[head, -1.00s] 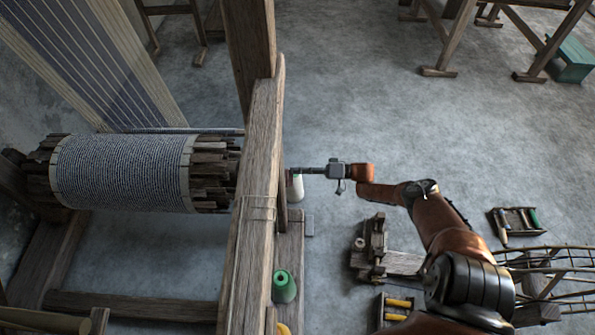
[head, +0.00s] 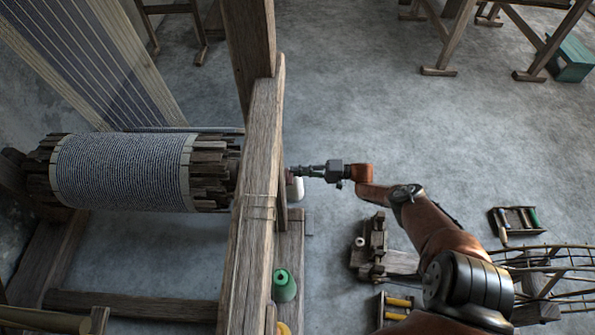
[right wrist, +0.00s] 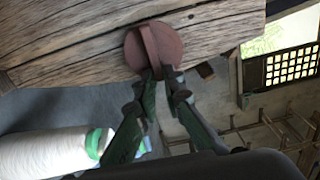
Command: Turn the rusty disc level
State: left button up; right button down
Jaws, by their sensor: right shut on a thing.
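The rusty disc (right wrist: 134,52) sits on the side of a wooden beam (right wrist: 70,42) in the right wrist view. A raised bar crosses its face and looks tilted in that view. My right gripper (right wrist: 160,73) is shut on this bar, its two green fingers on either side of it. In the head view my right gripper (head: 298,171) reaches in from the right to the outer side of the loom post, and the disc is hidden there. My left gripper is not in view.
A white yarn cone (head: 297,188) stands just below my right gripper and shows close by in the right wrist view (right wrist: 45,152). A green cone (head: 284,286) stands nearer on the loom's side board. The striped warp roll (head: 122,172) lies left of the post (head: 258,150).

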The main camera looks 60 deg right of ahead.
jog(key=shift+d, duration=0.1)
jog(key=c, duration=2)
grip_release()
jog(key=shift+c, duration=0.2)
jog(key=v, duration=1.2)
